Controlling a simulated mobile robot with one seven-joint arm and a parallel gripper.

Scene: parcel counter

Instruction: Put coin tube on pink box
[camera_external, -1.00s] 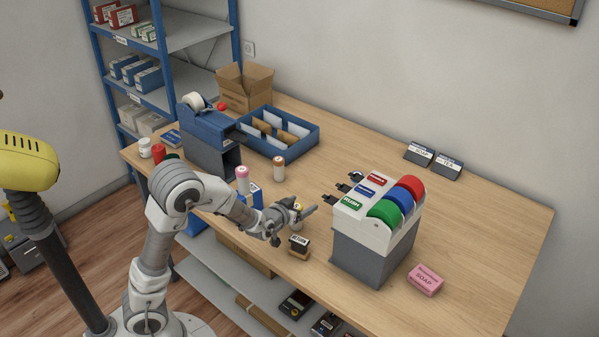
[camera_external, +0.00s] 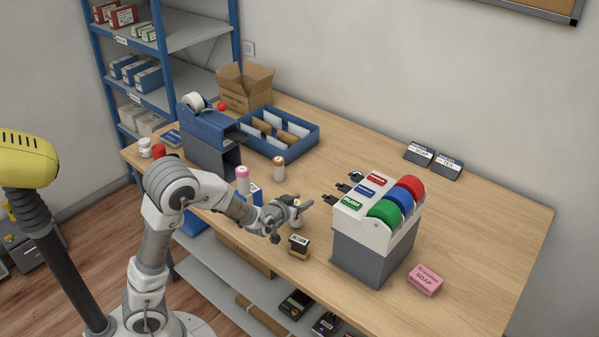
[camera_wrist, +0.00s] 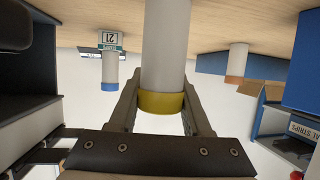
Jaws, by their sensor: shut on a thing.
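My gripper (camera_external: 301,204) is shut on a pale coin tube with a yellow band (camera_wrist: 163,102). In the wrist view the tube stands between both fingers, with one end out of frame; in the external view the fingers mostly hide it. The pink box (camera_external: 425,281), labelled SOAP, lies on the counter at the front right, well to the right of my gripper and apart from it.
A grey and white tape dispenser (camera_external: 370,245) with red, blue and green rolls stands between my gripper and the pink box. A stamp (camera_external: 299,245) sits just below my gripper at the front edge. A blue divided tray (camera_external: 305,143) is farther back. The counter's right part is clear.

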